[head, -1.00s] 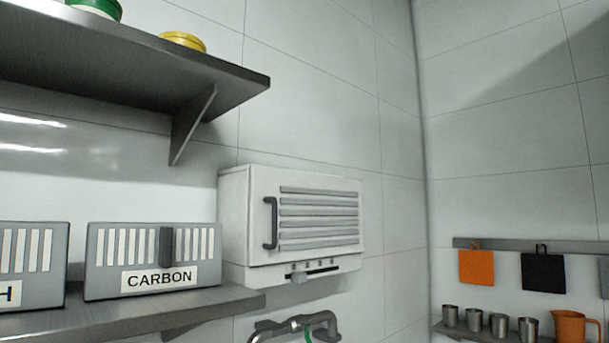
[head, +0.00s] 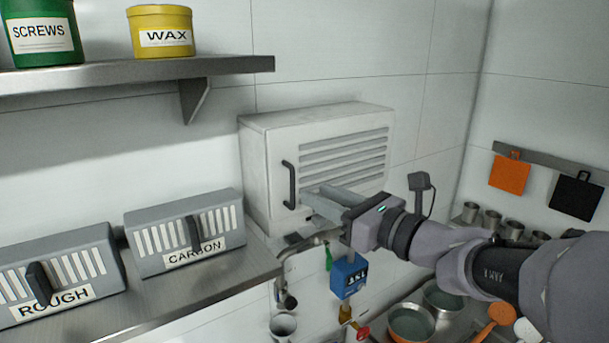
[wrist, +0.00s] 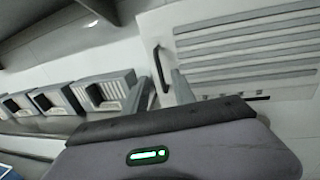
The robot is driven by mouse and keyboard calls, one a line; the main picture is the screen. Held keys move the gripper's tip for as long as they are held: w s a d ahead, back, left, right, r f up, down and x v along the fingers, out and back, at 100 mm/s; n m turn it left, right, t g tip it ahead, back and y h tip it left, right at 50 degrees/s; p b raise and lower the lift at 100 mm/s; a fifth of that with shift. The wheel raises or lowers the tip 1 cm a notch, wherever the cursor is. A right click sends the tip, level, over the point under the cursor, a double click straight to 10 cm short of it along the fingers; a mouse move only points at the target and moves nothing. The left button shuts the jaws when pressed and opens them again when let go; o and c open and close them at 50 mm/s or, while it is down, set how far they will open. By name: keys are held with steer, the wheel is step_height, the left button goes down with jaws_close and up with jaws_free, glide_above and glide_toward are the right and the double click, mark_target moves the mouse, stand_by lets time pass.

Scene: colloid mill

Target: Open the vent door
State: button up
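The vent is a white wall box with a door (head: 281,163) bearing grey louvers and a dark upright handle (head: 289,185) at its left side. The door looks closed, flush with the box. My gripper (head: 314,191) is in front of the door, just right of the handle, with two grey fingers apart and nothing between them in the head view. In the wrist view, the handle (wrist: 162,68) lies ahead, about in line with the gap between the fingers of my gripper (wrist: 162,80). I cannot tell any contact. My gripper hides the box's lower front.
A shelf with ROUGH (head: 60,275) and CARBON (head: 185,232) bins lies left of the vent. An upper shelf (head: 140,72) holds green and yellow tins. Pans and cups stand lower right.

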mark_target(294, 184)
steer(key=p+x, duration=0.1)
steer(key=x, duration=0.5)
steer(key=shift+w+a, duration=0.1)
steer(key=shift+a, duration=0.15)
jaws_close()
stand_by(1.0)
